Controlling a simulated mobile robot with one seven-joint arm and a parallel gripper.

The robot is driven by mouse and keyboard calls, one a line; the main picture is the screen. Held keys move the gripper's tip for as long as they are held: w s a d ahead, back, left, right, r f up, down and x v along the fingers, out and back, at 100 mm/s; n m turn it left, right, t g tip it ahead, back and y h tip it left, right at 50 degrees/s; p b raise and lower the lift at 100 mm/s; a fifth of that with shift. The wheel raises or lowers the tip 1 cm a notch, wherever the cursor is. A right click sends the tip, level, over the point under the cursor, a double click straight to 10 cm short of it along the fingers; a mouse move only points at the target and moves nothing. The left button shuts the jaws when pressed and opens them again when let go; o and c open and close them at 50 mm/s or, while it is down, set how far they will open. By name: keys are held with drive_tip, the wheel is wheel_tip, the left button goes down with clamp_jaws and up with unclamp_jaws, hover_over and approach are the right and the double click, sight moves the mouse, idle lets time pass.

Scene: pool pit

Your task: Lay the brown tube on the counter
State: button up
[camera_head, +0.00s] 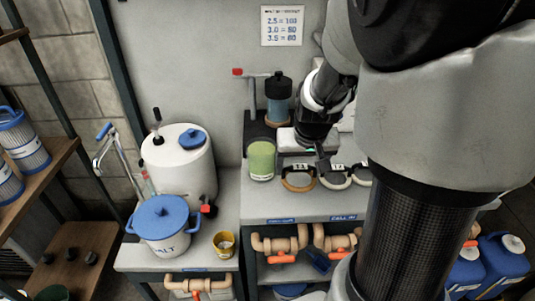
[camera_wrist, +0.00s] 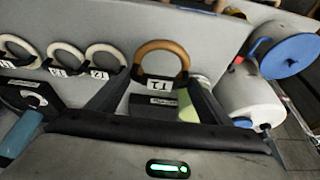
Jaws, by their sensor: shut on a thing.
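The brown tube (camera_head: 297,187) is bent into a loop with a white number tag. In the head view it is at the front of the grey counter (camera_head: 300,207); in the wrist view it shows as a brown ring (camera_wrist: 163,45) between my finger ends. My gripper (camera_head: 319,160) reaches down from behind and is shut on the tube; its dark fingers (camera_wrist: 160,84) come in from both sides. I cannot tell whether the tube touches the counter. My arm hides the counter's right part.
Pale tagged loops (camera_wrist: 66,56) lie in a row beside the brown one. A green cup (camera_head: 262,160) stands close to its left, with a blue-filled container (camera_head: 279,105) behind. A white tank (camera_head: 180,165), blue-lidded pot (camera_head: 162,225) and yellow cup (camera_head: 224,244) stand on the left, lower surface.

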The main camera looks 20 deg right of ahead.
drive_tip(key=shift+f+b, duration=0.8)
drive_tip(key=shift+f, duration=2.15)
drive_tip(key=shift+f, duration=0.2)
drive_tip(key=o, duration=1)
drive_tip(key=shift+o, duration=0.2)
drive_tip(key=shift+r, duration=0.1)
